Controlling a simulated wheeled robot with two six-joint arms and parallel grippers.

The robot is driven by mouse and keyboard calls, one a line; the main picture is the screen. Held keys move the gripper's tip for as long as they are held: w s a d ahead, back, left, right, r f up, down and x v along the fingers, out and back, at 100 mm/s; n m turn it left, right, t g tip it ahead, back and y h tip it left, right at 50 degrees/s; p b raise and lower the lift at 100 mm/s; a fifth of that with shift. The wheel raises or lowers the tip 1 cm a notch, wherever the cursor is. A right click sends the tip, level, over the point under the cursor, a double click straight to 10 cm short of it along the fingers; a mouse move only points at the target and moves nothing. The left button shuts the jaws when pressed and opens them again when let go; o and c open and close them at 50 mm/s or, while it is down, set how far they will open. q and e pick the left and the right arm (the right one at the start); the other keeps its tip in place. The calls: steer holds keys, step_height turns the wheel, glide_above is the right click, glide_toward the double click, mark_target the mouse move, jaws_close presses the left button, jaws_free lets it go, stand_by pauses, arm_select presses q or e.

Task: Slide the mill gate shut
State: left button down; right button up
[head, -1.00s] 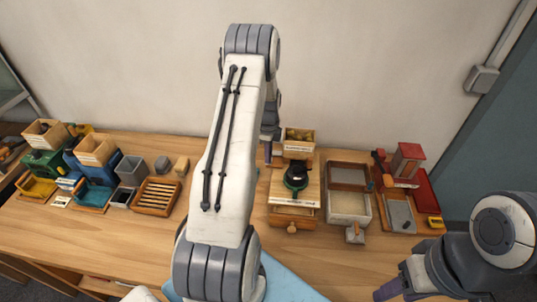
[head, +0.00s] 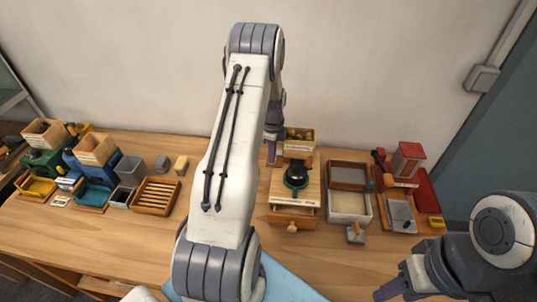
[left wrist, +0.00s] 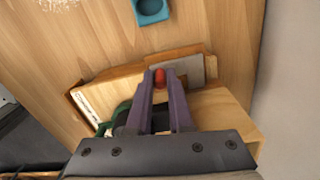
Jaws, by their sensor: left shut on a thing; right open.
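The wooden mill (head: 310,188) stands on the bench right of my left arm in the head view, with a dark round part and a green ring on top. In the left wrist view the mill (left wrist: 228,108) lies below the fingers. A grey metal gate plate (left wrist: 190,68) with a red knob (left wrist: 160,78) sits at its edge. My left gripper (left wrist: 161,74) is shut on the red knob; in the head view it (head: 271,153) is partly hidden behind its arm, at the mill's back left. My right gripper (head: 394,291) is open and empty at the front right.
A wooden box of chestnuts (head: 299,143) is behind the mill. A two-part tray (head: 349,206) and red-topped equipment (head: 408,160) are to the right. A slatted tray (head: 157,196) and several bins are on the left. The bench front is mostly clear.

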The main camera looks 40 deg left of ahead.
arm_select(q)
steer(key=shift+w+d, duration=0.45)
steer(key=shift+d, duration=0.25)
steer(key=c, duration=0.8)
jaws_free()
steer(key=shift+d, duration=0.1)
steer(key=shift+r, duration=0.1)
